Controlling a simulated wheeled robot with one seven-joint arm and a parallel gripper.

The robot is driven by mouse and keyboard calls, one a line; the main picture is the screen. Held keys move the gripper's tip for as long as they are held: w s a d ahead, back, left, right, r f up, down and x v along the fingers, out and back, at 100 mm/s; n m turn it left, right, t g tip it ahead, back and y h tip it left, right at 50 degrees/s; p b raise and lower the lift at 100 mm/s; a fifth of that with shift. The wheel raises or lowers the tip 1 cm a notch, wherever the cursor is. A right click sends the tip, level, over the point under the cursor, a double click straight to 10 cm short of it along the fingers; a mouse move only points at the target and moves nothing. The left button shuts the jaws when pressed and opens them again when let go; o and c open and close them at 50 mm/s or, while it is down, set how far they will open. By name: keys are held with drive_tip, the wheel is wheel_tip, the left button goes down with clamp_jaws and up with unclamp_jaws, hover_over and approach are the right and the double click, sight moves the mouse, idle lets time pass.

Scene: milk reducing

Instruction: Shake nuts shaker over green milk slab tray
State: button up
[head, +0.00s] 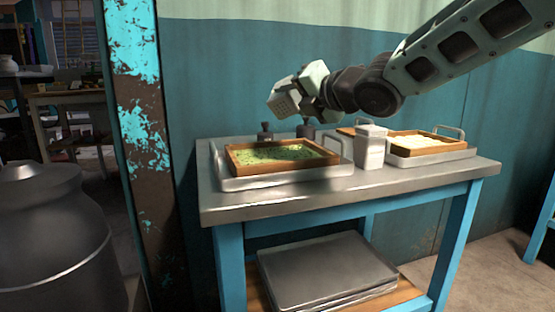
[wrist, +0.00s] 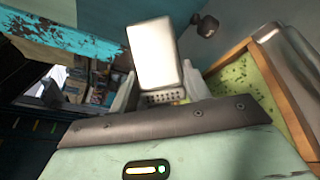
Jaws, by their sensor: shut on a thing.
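My gripper (head: 307,86) is shut on a pale shaker (head: 284,101), held tilted in the air above the green milk slab tray. Its perforated end faces down and to the left in the head view. In the wrist view the shaker (wrist: 155,55) sits between the fingers, with a row of holes near its lower end. No label shows, so I cannot read its contents. The green slab (head: 280,153) lies in a wooden frame (head: 236,168) on a metal tray (head: 240,184) at the table's left. Dark specks dot the slab in the wrist view (wrist: 240,86).
A second pale shaker (head: 370,148) stands upright on the metal table (head: 330,190), right of the green slab. A tray with a white slab (head: 420,143) lies at the right. Small dark items (head: 265,133) stand behind the green tray. Metal trays (head: 325,270) lie on the lower shelf.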

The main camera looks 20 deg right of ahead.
sight(277, 113)
drive_tip(key=f+b, duration=0.1)
drive_tip(key=b, duration=0.1)
drive_tip(key=a+f+b, duration=0.1)
drive_tip(key=f+b, duration=0.1)
drive_tip(key=shift+f, duration=0.3)
drive_tip(key=r, duration=0.2)
drive_tip(key=a+r+p, duration=0.1)
drive_tip(key=shift+r+p, duration=0.3)
drive_tip(key=shift+r, duration=0.05)
drive_tip(key=f+b, duration=0.1)
drive_tip(key=b, duration=0.1)
drive_tip(key=f+b, duration=0.2)
drive_tip(key=shift+a+f, duration=0.3)
drive_tip(key=shift+a, duration=0.05)
wheel_tip(277, 113, up, 4)
drive_tip(key=p, duration=0.2)
drive_tip(key=shift+f+p, duration=0.15)
drive_tip(key=shift+p, duration=0.15)
wheel_tip(277, 113, down, 4)
drive_tip(key=b, duration=0.4)
drive_tip(key=shift+r, duration=0.3)
drive_tip(key=shift+a+r+p, duration=0.1)
drive_tip(key=shift+p, duration=0.2)
